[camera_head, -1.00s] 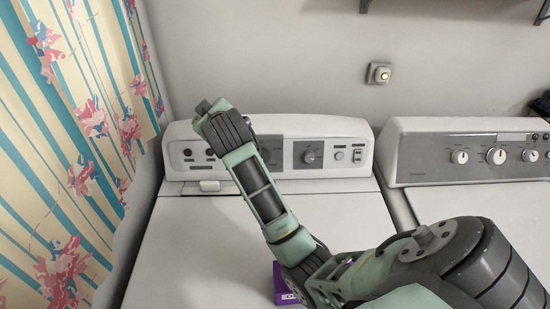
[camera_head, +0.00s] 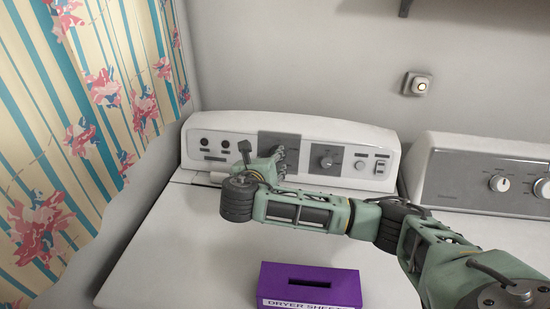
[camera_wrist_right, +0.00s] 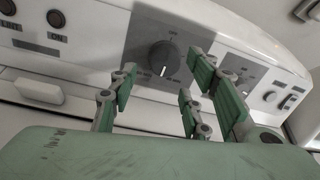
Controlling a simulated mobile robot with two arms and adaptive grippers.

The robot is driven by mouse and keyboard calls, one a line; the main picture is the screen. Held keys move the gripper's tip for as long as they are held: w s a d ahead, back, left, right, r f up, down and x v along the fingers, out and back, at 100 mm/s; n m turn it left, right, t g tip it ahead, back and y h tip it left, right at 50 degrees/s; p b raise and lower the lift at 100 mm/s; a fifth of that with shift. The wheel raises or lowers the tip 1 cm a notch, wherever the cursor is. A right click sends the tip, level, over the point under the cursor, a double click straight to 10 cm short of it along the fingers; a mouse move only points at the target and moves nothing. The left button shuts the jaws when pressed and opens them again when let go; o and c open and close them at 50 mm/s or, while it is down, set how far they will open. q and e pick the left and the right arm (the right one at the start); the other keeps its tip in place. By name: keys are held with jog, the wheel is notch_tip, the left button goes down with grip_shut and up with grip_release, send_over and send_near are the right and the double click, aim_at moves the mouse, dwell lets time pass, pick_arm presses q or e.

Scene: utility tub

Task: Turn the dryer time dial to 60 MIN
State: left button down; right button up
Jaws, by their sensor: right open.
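The dryer's control panel (camera_head: 228,144) runs along the back of the left white machine. In the right wrist view a round dark dial (camera_wrist_right: 163,57) sits on a grey plate (camera_wrist_right: 137,36); its white mark points down. Small print surrounds it, with OFF seemingly at the top; the lower labels are too blurred to read surely. My right gripper (camera_wrist_right: 163,84) is open and empty, its green fingers on either side below the dial, with no clear contact. In the head view this gripper (camera_head: 284,160) covers the dial. My left gripper is out of view.
A second dial (camera_head: 326,162) and small switches (camera_head: 380,167) lie to the right on the panel. A purple dryer-sheet box (camera_head: 340,284) stands on the dryer top (camera_head: 178,262). Another machine (camera_head: 445,185) with knobs is at the right. A curtain (camera_head: 60,130) hangs at the left.

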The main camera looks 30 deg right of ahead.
jog(key=x, duration=0.5)
jog(key=shift+s, duration=0.1)
jog(key=shift+c, duration=1.1)
jog(key=c, duration=0.8)
jog(key=shift+a+p, duration=0.1)
jog(key=shift+p, duration=0.4)
